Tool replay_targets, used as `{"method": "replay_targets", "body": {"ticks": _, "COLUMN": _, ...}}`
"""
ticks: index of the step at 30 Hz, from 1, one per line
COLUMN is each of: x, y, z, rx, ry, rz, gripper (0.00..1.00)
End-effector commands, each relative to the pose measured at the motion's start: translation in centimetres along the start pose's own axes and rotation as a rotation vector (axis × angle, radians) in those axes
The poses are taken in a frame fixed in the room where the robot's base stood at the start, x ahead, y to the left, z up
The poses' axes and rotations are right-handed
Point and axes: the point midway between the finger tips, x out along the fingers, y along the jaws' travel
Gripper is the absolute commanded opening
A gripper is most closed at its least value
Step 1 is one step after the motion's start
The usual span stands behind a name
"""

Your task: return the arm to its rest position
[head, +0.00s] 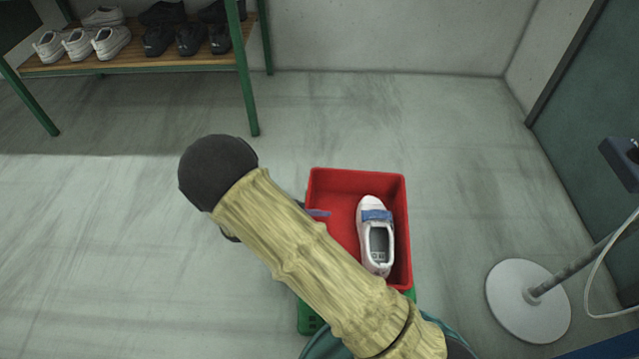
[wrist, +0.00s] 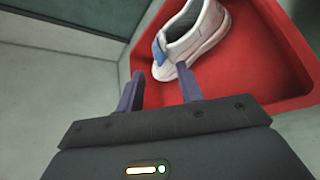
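My arm crosses the head view, and its forearm hides most of my gripper (head: 318,213); only a bit of purple finger shows over the left part of the red crate. In the wrist view my gripper (wrist: 160,72) has its two purple fingers apart with nothing held between them. A white shoe with a blue strap (head: 376,240) lies in the red crate (head: 398,190). In the wrist view the shoe (wrist: 190,45) is just beyond the fingertips, partly covered by the right finger; whether they touch is unclear.
The red crate sits on a green one (head: 308,318), mostly hidden by my arm. A rack (head: 150,58) with white and dark shoes stands at the back left. A stand with a round white base (head: 515,300) is at the right. Floor left of the crate is clear.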

Motion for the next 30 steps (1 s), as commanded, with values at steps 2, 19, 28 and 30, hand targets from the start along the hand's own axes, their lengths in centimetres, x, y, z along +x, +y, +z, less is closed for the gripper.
{"method": "replay_targets", "body": {"ticks": 2, "x": 0.0, "y": 0.0, "z": 0.0, "rx": 0.0, "ry": 0.0, "rz": 0.0, "gripper": 0.37}}
{"method": "replay_targets", "body": {"ticks": 19, "x": 3.2, "y": 2.2, "z": 7.8, "rx": 0.182, "ry": 0.033, "rz": -0.512, "gripper": 0.37}}
{"method": "replay_targets", "body": {"ticks": 28, "x": 3.9, "y": 4.0, "z": 14.3, "rx": 0.467, "ry": 0.164, "rz": -0.868, "gripper": 0.37}}
{"method": "replay_targets", "body": {"ticks": 30, "x": 4.0, "y": 4.5, "z": 15.8, "rx": 0.548, "ry": 0.202, "rz": -0.926, "gripper": 0.37}}
